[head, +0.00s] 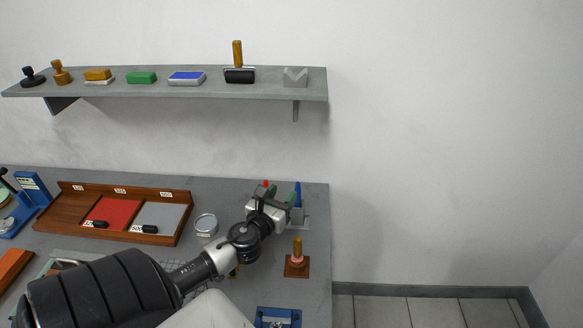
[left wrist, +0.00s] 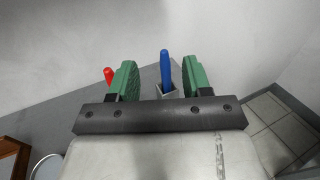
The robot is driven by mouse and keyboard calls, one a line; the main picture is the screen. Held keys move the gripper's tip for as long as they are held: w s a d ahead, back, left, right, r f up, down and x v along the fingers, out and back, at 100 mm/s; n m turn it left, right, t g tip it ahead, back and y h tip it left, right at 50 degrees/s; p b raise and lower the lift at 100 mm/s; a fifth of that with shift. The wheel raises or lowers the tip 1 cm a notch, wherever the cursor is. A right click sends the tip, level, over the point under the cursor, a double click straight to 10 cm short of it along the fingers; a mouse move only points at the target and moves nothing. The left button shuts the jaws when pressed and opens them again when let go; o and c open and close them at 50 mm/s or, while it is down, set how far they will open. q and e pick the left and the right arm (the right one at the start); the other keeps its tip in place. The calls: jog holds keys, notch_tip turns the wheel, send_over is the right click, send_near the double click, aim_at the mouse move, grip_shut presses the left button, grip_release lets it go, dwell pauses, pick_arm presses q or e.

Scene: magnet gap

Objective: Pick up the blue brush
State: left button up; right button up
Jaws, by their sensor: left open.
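The blue brush shows as an upright blue handle (head: 298,192) at the back right of the grey table. In the left wrist view the blue handle (left wrist: 164,66) stands in a small grey holder (left wrist: 170,93); its lower end is hidden. My left gripper (head: 282,195) is open, its green-padded fingers apart. In the left wrist view the handle appears between the two fingers, nearer the right one. I cannot tell how far beyond the fingertips it is. Nothing is in the grip. My right gripper is out of view.
A red handle (left wrist: 108,74) stands left of the left finger. A round tin (head: 206,224), a wooden tray (head: 70,208) and an orange peg on a brown base (head: 297,262) are nearby. A wall shelf (head: 210,90) holds several items. The table ends right of the brush.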

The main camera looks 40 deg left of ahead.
pick_arm(q)
jog(key=b, duration=0.6)
send_near(297, 203)
notch_tip(297, 203, up, 4)
jog(key=w+a, duration=0.1)
jog(key=w, duration=0.1)
jog(key=x, duration=0.3)
jog(key=p+x, duration=0.1)
jog(key=x, duration=0.6)
jog(key=shift+w+f+p, duration=0.3)
jog(key=shift+f, duration=0.1)
grip_shut()
